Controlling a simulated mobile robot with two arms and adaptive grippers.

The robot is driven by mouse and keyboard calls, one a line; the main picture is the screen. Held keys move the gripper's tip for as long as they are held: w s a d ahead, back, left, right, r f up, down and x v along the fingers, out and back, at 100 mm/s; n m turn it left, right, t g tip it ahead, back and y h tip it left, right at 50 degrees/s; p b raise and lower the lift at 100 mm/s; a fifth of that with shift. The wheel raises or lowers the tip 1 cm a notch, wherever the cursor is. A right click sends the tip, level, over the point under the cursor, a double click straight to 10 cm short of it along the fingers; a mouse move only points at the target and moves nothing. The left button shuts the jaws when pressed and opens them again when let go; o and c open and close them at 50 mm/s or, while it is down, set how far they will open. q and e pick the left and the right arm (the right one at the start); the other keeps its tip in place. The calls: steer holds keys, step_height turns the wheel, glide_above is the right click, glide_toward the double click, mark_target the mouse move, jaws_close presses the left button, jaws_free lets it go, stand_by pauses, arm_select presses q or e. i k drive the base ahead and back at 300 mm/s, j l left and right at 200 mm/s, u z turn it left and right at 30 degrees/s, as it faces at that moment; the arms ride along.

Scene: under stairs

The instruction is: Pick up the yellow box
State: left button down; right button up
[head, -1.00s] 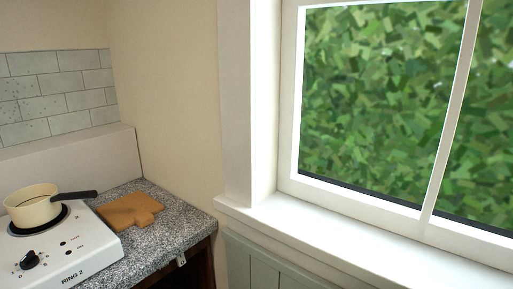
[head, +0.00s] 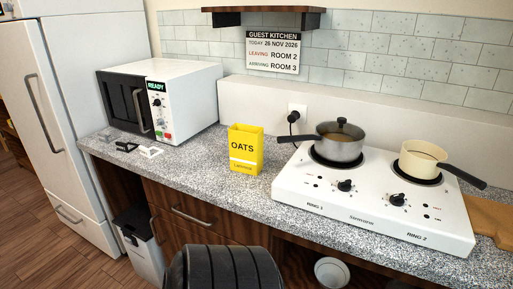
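The yellow box (head: 246,150) stands upright on the speckled grey counter (head: 205,165). It is labelled "OATS" and sits between the microwave and the white hob, apart from both. Its front and one side face me, and nothing covers it. Neither of my grippers can be made out in the head view.
A microwave (head: 178,100) reading "READY" stands left of the box. Right of it, the two-ring hob (head: 372,195) holds a lidded grey pan (head: 340,148) and a cream pan (head: 420,162). A dark rounded object (head: 222,268) is at the bottom. A fridge (head: 50,120) is at the left.

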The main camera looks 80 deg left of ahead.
mark_target(246, 141)
steer(key=u, duration=2.5)
